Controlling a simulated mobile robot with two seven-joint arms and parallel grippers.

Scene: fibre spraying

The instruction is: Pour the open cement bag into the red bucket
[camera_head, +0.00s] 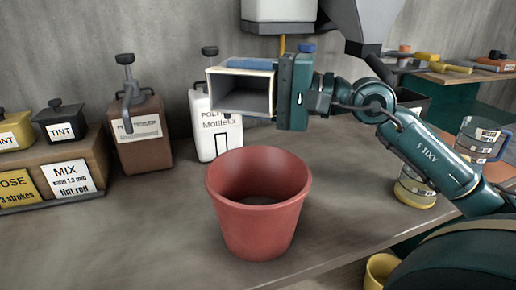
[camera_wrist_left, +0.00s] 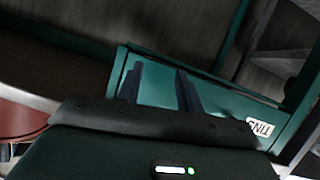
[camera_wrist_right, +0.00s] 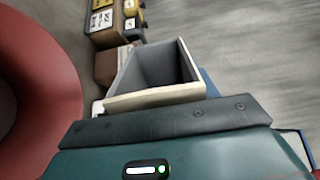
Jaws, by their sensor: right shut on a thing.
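The red bucket (camera_head: 258,205) stands upright on the bench in the middle of the head view, and its visible inside looks bare. The open cement bag (camera_head: 240,92) is a box-like pale bag with a grey inside, held above and behind the bucket rim. It lies on its side, its mouth facing left and towards the head camera. My right gripper (camera_head: 292,92) is shut on the bag. The right wrist view shows the bag's mouth (camera_wrist_right: 158,95) beside the bucket (camera_wrist_right: 35,90). My left gripper (camera_wrist_left: 158,88) is open and empty in the left wrist view.
A brown jug (camera_head: 140,135) and a white jug (camera_head: 215,130) stand behind the bucket. A grey hopper (camera_head: 362,20) hangs above. Measuring jugs (camera_head: 478,140) stand at right. The bench front left is clear.

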